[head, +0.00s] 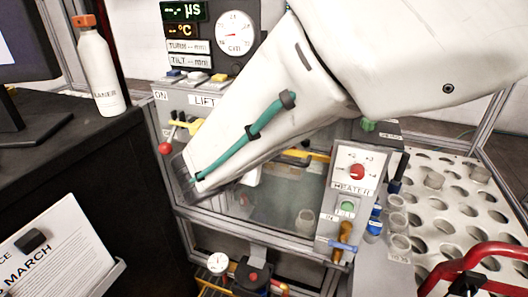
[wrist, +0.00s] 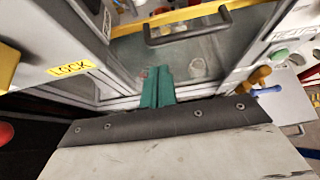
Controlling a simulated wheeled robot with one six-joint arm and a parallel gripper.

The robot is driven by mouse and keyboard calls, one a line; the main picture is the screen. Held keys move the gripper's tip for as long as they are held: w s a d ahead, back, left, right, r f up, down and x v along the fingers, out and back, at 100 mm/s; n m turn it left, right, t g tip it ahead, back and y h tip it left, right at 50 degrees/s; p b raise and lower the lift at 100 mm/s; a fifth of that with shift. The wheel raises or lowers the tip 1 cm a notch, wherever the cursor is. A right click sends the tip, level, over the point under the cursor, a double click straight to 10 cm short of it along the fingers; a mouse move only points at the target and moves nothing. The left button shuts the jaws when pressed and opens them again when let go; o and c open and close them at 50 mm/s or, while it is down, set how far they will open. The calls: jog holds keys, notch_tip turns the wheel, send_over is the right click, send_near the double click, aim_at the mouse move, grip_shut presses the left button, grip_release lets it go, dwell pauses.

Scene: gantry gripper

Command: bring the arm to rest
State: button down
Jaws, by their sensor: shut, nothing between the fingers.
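My white arm (head: 255,110) reaches down from the upper right across the middle of the head view, with a teal cable along it. Its wrist end is low at the left, in front of a glass-fronted machine (head: 285,200). My gripper (wrist: 157,73) shows in the wrist view as two teal fingers close together, with nothing between them. It points toward the glass and the machine's frame; whether it touches them I cannot tell. In the head view the fingers are hidden behind the arm.
The LIFT panel (head: 200,91) and red-knobbed lever (head: 165,147) are close to the wrist. The HEATER panel (head: 355,175) stands right of it. A holed white rack (head: 455,205) is further right. A bottle (head: 101,75) stands on the dark counter (head: 70,145) at left.

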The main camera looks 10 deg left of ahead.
jog(key=s+d+r+m+g+h, duration=0.15)
jog(key=s+d+m+g, duration=0.3)
jog(key=d+m, duration=0.6)
jog(key=s+d+m+g+h, duration=0.2)
jog(key=s+d+m+g, duration=0.25)
jog(key=d+m, duration=0.65)
jog(key=s+d+r+m+y, duration=0.2)
jog(key=s+d+m, duration=0.4)
jog(key=d, duration=0.4)
jog(key=s+d+r+m+g+y, duration=0.1)
jog(key=s+d+r+m+y, duration=0.2)
jog(key=s+d+m, duration=0.4)
jog(key=shift+s+d+r, duration=0.5)
jog(key=shift+s+d, duration=0.4)
jog(key=shift+d, duration=0.9)
